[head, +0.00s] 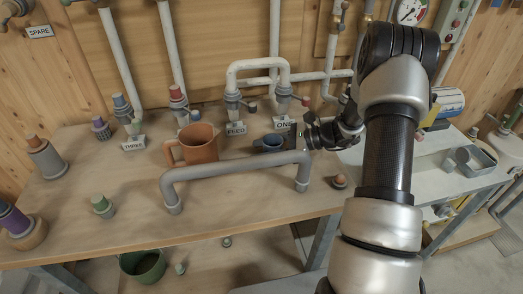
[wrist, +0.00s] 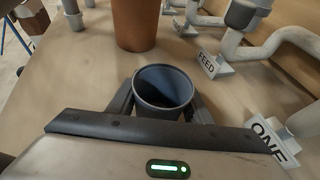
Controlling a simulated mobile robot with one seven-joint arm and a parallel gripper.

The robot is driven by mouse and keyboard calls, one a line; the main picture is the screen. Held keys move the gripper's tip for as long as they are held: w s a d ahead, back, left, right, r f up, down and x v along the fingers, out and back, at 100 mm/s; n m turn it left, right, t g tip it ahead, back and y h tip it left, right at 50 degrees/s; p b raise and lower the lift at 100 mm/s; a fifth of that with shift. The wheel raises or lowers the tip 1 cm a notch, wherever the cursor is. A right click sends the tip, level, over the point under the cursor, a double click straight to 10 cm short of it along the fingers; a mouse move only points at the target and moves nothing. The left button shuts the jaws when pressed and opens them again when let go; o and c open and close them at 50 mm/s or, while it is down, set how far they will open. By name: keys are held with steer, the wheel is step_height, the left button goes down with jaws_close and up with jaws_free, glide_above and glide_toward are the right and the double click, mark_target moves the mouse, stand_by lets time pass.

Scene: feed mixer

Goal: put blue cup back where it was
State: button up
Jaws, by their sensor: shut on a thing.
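The blue cup (head: 270,143) is upright on the right part of the wooden bench in the head view, between the FEED and ONE signs. It also shows in the wrist view (wrist: 162,90), with its open rim up and its inside dark and empty-looking. My gripper (head: 284,143) reaches in from the right, its fingers on both sides of the cup and shut on it. I cannot tell whether the cup's base touches the bench.
A terracotta jug (head: 197,144) stands left of the cup. A grey pipe rail (head: 235,170) runs in front of it. The FEED sign (head: 236,129), the ONE sign (head: 284,124) and white pipes (head: 257,65) stand behind. Capped fittings stand at the bench's left.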

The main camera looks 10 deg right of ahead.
steer(key=shift+f, duration=0.1)
steer(key=o, duration=1.2)
steer(key=shift+r, duration=0.2)
steer(key=v, duration=1.2)
steer(key=shift+f+p, duration=0.1)
steer(key=shift+p, duration=0.25)
